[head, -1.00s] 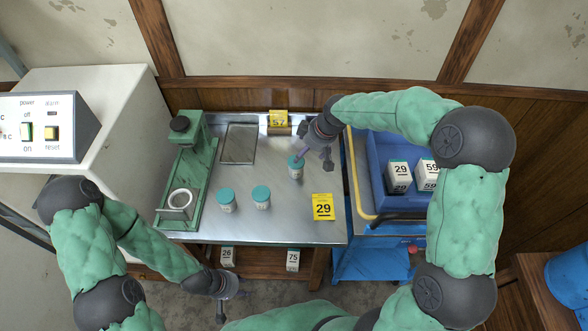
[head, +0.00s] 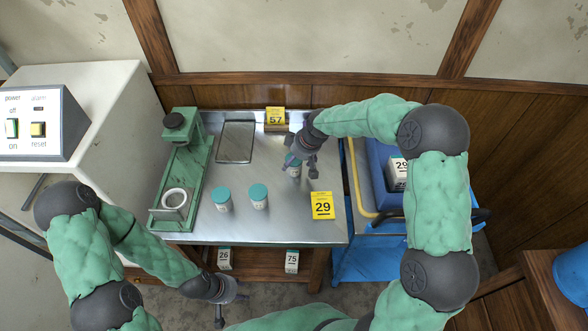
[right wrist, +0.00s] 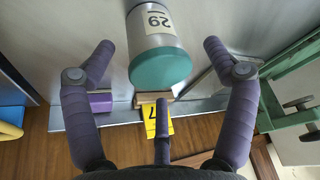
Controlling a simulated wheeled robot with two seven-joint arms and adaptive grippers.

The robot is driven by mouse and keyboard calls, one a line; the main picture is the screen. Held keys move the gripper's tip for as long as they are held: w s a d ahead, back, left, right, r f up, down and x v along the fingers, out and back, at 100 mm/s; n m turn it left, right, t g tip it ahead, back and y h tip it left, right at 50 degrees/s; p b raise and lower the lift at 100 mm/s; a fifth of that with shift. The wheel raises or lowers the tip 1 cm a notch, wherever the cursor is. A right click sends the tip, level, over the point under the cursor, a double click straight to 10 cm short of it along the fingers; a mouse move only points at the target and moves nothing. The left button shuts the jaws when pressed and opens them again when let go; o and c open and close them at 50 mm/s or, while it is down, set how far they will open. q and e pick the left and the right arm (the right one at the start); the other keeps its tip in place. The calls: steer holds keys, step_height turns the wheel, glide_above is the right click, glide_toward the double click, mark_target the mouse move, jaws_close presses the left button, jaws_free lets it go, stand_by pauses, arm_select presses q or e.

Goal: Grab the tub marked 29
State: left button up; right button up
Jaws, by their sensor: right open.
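In the right wrist view the tub marked 29 (right wrist: 158,50) is between the spread purple fingers, with a gap on both sides. My right gripper (right wrist: 162,75) is open and empty. Two more teal-lidded tubs, one on the left (head: 222,202) and one on the right (head: 259,197), stand on the bench; their labels are too small to read. My left gripper (head: 229,298) is open and empty, low in front of the bench.
The steel bench (head: 245,232) carries a yellow 29 card (head: 322,205), a yellow 57 card (head: 275,118) at the back and a green stand (head: 182,170) at left. A blue bin (head: 378,165) with white boxes is at right. Boxes marked 26 and 75 sit on the lower shelf.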

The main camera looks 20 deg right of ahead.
steer(key=shift+x, duration=1)
steer(key=c, duration=1.2)
steer(key=shift+r, duration=0.15)
